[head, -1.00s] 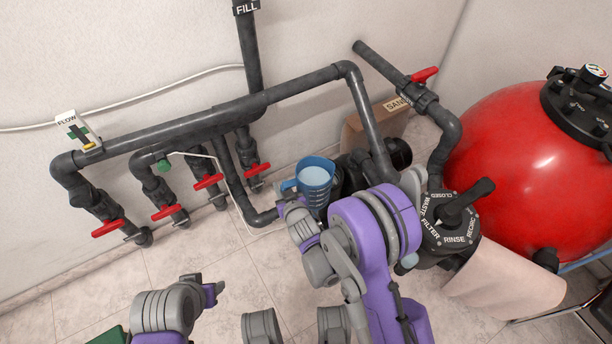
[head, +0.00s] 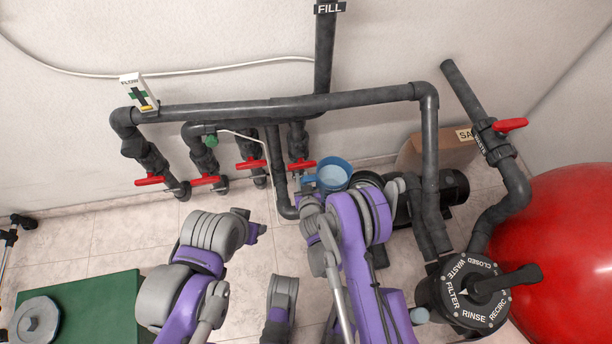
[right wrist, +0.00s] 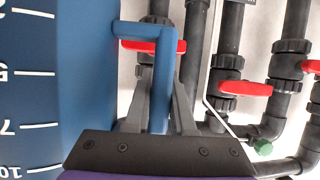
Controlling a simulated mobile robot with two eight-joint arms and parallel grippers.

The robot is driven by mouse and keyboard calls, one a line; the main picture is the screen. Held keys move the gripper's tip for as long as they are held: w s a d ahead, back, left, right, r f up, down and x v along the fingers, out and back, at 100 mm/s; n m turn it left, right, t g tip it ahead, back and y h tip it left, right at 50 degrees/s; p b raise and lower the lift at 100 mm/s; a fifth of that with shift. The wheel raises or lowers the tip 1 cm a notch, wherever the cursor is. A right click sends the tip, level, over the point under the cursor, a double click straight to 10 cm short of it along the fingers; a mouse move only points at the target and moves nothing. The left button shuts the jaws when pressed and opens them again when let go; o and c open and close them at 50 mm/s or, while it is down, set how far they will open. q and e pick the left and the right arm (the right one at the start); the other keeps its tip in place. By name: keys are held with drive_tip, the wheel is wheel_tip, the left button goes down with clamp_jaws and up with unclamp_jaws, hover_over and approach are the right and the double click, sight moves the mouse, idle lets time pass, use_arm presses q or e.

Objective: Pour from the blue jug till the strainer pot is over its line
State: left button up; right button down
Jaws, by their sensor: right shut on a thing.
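The blue jug (head: 334,175) is beside the dark pump parts in the head view, its open top facing up and paler blue inside. In the right wrist view its wall (right wrist: 30,100) carries white scale marks with numbers. My right gripper (head: 309,188) is shut on the jug's handle (right wrist: 160,85), one grey finger on each side. A dark round part (head: 370,180) just right of the jug looks like the strainer pot. The jug and my right arm partly cover it, and its line and level cannot be seen. My left gripper (head: 254,228) is empty-looking, its fingers unclear.
Grey pipes with several red-handled valves (head: 205,180) run along the wall left of the jug. The pump (head: 440,192), multiport valve (head: 478,292) and red tank (head: 560,225) stand to the right. A green mat (head: 105,290) with a grey lid (head: 36,320) lies at lower left.

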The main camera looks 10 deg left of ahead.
drive_tip(key=shift+d+r+m+y+p, duration=0.1)
drive_tip(key=shift+r+m+y+p, duration=0.3)
drive_tip(key=shift+r, duration=0.5)
drive_tip(key=d+r+m+y+b, duration=0.1)
drive_tip(key=r+m, duration=0.1)
drive_tip(key=w+d+r+m+y+b, duration=0.1)
drive_tip(key=d+r+m+b, duration=0.1)
drive_tip(key=shift+w+d+r+g+y, duration=0.2)
drive_tip(key=shift+r+g+y, duration=0.1)
drive_tip(key=shift+r+g, duration=0.1)
